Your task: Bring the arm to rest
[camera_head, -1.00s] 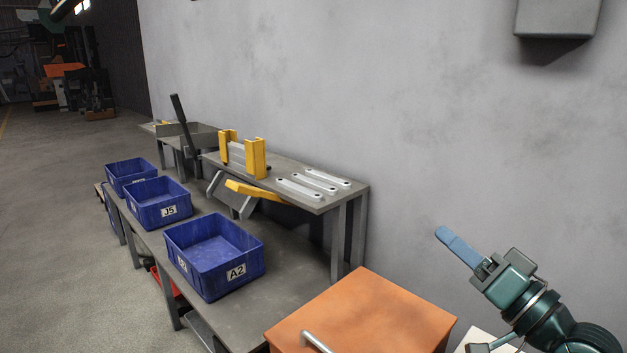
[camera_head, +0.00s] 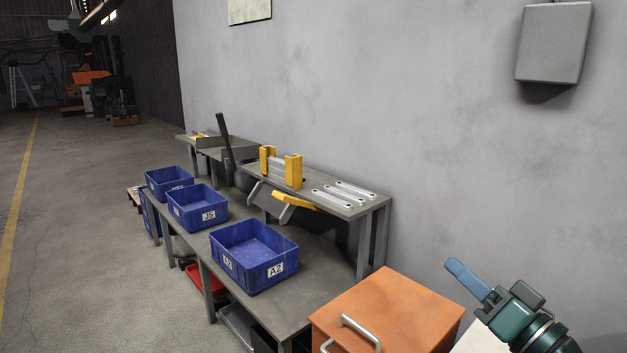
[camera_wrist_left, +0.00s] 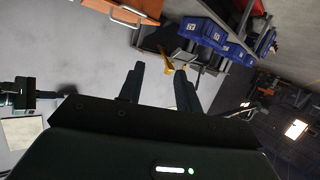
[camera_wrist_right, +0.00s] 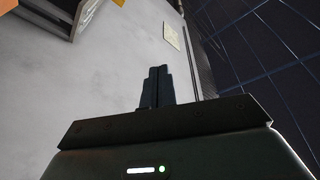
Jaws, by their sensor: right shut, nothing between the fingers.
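My right gripper (camera_head: 457,268) is at the lower right of the head view, in front of the grey wall and right of the orange cabinet. Its blue fingers lie together, pointing up and left. In the right wrist view its dark fingers (camera_wrist_right: 157,74) are also together, with nothing between them. My left gripper is outside the head view. In the left wrist view its two fingers (camera_wrist_left: 160,70) stand well apart, and I see nothing held between them.
An orange cabinet (camera_head: 400,303) with a metal handle stands left of my right arm. Beyond it, a workbench (camera_head: 290,308) carries blue bins (camera_head: 275,250). Flat metal brackets (camera_head: 343,197) lie on its raised shelf. A grey box (camera_head: 553,43) hangs on the wall. Floor at left is clear.

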